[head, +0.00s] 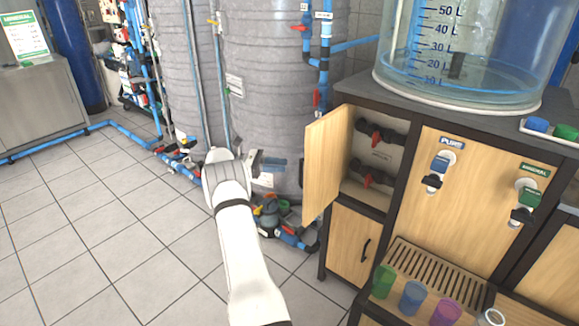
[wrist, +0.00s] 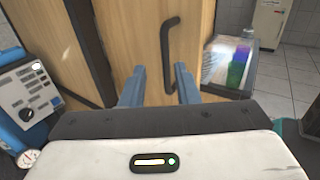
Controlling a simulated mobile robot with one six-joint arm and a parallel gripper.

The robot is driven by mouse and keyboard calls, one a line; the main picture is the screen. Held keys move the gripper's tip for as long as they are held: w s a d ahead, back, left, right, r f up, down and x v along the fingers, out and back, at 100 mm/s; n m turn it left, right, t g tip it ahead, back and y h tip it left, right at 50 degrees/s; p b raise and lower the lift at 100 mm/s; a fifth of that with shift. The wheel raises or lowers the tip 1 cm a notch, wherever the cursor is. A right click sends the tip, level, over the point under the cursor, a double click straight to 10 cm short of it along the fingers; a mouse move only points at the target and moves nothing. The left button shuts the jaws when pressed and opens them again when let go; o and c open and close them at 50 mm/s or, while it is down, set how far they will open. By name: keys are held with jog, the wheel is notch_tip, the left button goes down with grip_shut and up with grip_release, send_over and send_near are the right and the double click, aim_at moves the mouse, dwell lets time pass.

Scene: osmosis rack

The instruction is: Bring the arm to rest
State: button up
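My arm (head: 245,250) reaches up from the bottom of the head view, ending in my gripper (head: 278,163) left of the open upper cabinet door (head: 325,165). In the wrist view my gripper (wrist: 160,82) shows two blue-grey fingers with a clear gap and nothing held between them. A black door handle (wrist: 168,45) on a wooden panel (wrist: 135,40) shows beyond the fingertips. It lines up with the gap, but I cannot tell how far off it is. The gripper looks apart from the door in the head view.
Red-handled valves (head: 375,180) sit inside the open compartment. Grey tanks (head: 275,80) and pipes (head: 290,235) stand behind my gripper. A clear graduated tank (head: 470,65) is on the cabinet top. Cups (head: 412,298) stand at the lower right. Tiled floor (head: 90,220) is free at left.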

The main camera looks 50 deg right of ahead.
jog(key=shift+w+a, duration=0.2)
jog(key=shift+w, duration=0.05)
dwell(0.4)
jog(key=s+a+r+m+t+y+p, duration=0.1)
jog(key=a+r+t+p, duration=0.3)
jog(key=a+r, duration=0.55)
jog(key=s+a+r+t+y+p, duration=0.15)
jog(key=a+r+t, duration=0.5)
jog(key=a, duration=0.65)
jog(key=s+a+r+m+t+y+p, duration=0.1)
jog(key=s+a+m+t+y+p, duration=0.1)
jog(key=s+a, duration=0.7)
jog(key=s+a+r+m+t+y+p, duration=0.2)
jog(key=s+a+t+y, duration=0.3)
jog(key=a, duration=1.3)
jog(key=s+m+p, duration=0.1)
jog(key=s, duration=0.3)
jog(key=shift+r+m, duration=0.25)
jog(key=shift+m, duration=0.05)
